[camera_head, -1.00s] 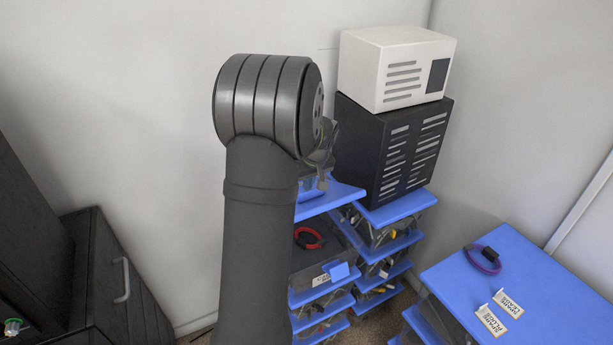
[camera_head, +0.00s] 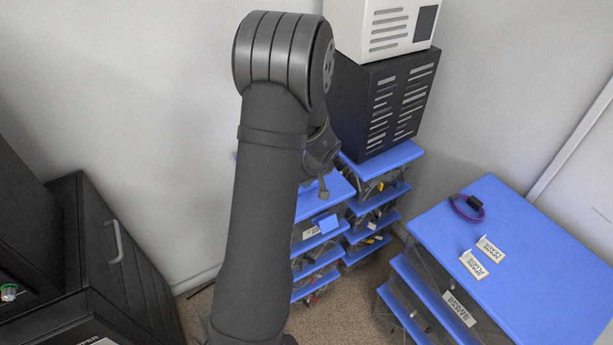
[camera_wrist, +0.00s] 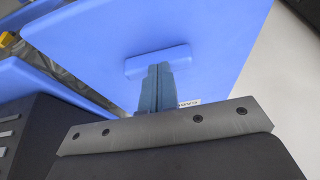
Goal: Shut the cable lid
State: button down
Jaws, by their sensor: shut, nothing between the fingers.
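The cable lid (camera_head: 337,190) is a blue panel on the top bin of the middle stack. It appears to lie down over the bin, covering its inside, though my arm hides part of it. In the wrist view the blue lid (camera_wrist: 215,45) fills most of the picture, with a raised blue tab (camera_wrist: 150,62) near its edge. My gripper (camera_head: 323,193) is above the lid, pointing down. In the wrist view its fingers (camera_wrist: 160,70) are together and empty, with the tips at the tab. I cannot tell whether they touch it.
A black slotted case (camera_head: 385,105) with a white case (camera_head: 385,28) on top stands on the stack just behind. A blue-topped stack (camera_head: 510,255) at right holds a purple cable (camera_head: 467,208) and two small cards. A dark cabinet (camera_head: 90,250) stands at left. Carpet shows between.

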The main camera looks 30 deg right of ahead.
jog(key=s+f+v, duration=0.1)
jog(key=s+v, duration=0.1)
jog(key=v, duration=1.1)
jog(key=shift+s, duration=0.35)
jog(key=shift+w+f, duration=0.1)
jog(key=shift+f, duration=0.05)
jog(key=w+f, duration=0.6)
jog(key=f, duration=0.1)
jog(key=shift+w, duration=0.35)
notch_tip(320, 180, down, 4)
jog(key=shift+w+f, duration=0.1)
jog(key=shift+w+r, duration=0.2)
jog(key=shift+r, duration=0.4)
jog(key=shift+w+r, duration=0.2)
jog(key=shift+r, duration=0.4)
jog(key=shift+w+r, duration=0.15)
jog(key=shift+r, duration=0.2)
